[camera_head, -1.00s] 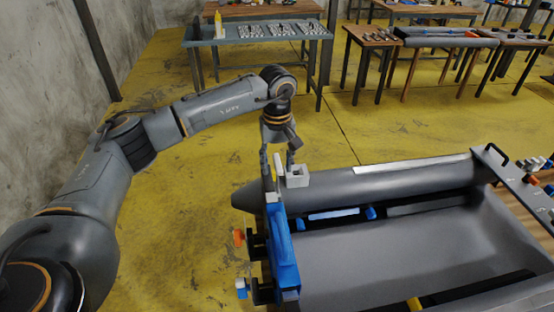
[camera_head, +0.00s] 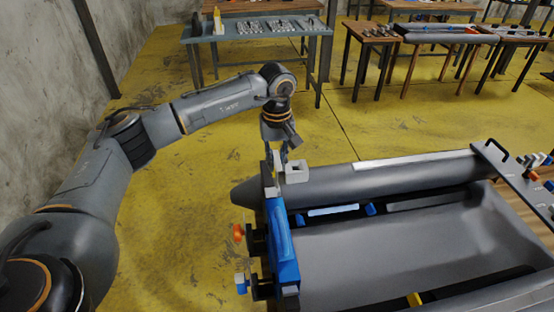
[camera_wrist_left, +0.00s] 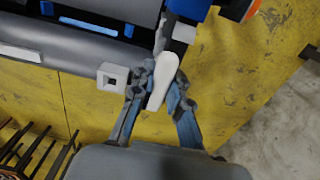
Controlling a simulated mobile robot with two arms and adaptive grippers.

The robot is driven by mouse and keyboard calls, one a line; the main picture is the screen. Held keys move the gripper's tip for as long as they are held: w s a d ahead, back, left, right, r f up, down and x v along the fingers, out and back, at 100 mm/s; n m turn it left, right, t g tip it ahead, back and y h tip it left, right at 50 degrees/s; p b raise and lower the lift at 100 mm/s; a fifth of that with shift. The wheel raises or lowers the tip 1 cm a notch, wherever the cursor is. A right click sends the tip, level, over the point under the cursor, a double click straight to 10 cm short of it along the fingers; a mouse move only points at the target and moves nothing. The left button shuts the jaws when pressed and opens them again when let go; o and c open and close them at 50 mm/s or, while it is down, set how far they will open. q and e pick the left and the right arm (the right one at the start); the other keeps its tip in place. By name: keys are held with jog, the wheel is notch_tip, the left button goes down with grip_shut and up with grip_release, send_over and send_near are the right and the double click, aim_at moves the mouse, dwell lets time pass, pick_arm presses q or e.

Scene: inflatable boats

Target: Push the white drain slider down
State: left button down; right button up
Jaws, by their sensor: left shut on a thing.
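The grey inflatable boat (camera_head: 400,178) lies at the right of the head view, with a blue transom board (camera_head: 283,245) at its near left end. My left gripper (camera_head: 277,157) points down at the far end of this board. In the left wrist view, its two fingers (camera_wrist_left: 160,84) are shut on a white, elongated piece, which looks like the white drain slider (camera_wrist_left: 161,72). The piece stands next to a dark part of the board. The fingers hide part of its sides. My right gripper is not in view.
A white block with a square hole (camera_head: 296,172) sits on the boat's tube beside my gripper; it also shows in the wrist view (camera_wrist_left: 112,77). An orange knob (camera_head: 238,233) sticks out of the transom. Tables (camera_head: 258,28) stand far back. Yellow floor (camera_head: 190,250) is clear.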

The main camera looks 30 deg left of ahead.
pick_arm(q)
jog(key=shift+f+b, duration=1.5)
jog(key=shift+f, duration=0.75)
jog(key=c, duration=1.2)
grip_release()
jog(key=shift+a+r, duration=0.1)
jog(key=shift+r, duration=0.05)
jog(key=shift+o, duration=0.2)
jog(key=shift+r, duration=0.1)
jog(key=shift+r+p, duration=2.05)
jog(key=shift+r, duration=1.45)
jog(key=shift+f, duration=0.1)
